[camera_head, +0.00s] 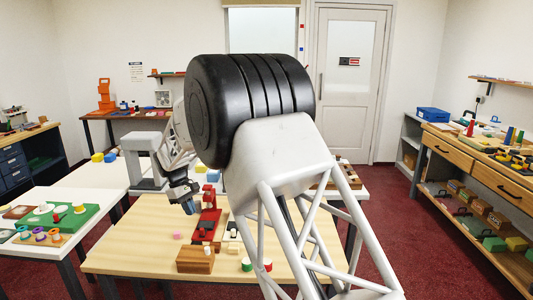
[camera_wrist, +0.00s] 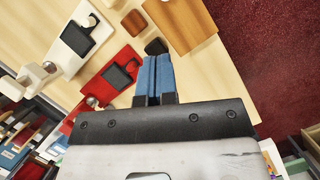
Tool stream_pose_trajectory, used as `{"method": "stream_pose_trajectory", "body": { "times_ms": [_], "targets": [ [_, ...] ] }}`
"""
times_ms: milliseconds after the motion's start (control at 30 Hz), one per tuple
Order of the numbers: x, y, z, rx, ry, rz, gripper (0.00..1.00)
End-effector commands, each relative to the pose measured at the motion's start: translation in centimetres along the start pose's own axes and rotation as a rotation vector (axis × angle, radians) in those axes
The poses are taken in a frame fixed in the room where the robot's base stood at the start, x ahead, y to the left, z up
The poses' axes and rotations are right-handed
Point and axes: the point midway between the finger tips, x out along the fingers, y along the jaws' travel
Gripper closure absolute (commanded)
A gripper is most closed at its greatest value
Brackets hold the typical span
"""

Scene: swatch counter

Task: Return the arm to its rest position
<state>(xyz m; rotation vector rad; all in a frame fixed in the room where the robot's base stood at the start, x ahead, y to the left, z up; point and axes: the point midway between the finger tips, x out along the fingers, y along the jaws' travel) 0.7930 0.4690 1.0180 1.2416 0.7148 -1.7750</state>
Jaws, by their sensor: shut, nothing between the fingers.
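My gripper (camera_head: 191,207) hangs from my arm over the left part of the light wooden table (camera_head: 140,245). In the wrist view its two blue fingers (camera_wrist: 155,78) are pressed together with nothing between them. A small dark block (camera_wrist: 156,46) shows just beyond the fingertips; I cannot tell how far below them it lies. My large arm link with the black ribbed joint and white lattice hides much of the middle and right of the table in the head view.
A red board (camera_wrist: 97,88) and a white board (camera_wrist: 75,40), each with a black square, lie near a wooden block (camera_wrist: 182,22). A pink cube (camera_head: 178,236) and a wooden box (camera_head: 195,262) sit near the gripper. A green tray (camera_head: 75,217) stands on the left table.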

Motion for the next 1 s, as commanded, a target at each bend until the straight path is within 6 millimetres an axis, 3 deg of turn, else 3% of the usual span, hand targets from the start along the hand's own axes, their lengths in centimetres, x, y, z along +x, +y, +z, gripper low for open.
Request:
{"method": "stream_pose_trajectory", "body": {
  "times_ms": [533,1000],
  "targets": [
    [-3.4,2.5,16.5,0.209,0.109,-0.023,1.0],
    [-3.8,1.6,30.6,0.398,0.202,-0.04,1.0]
  ]
}}
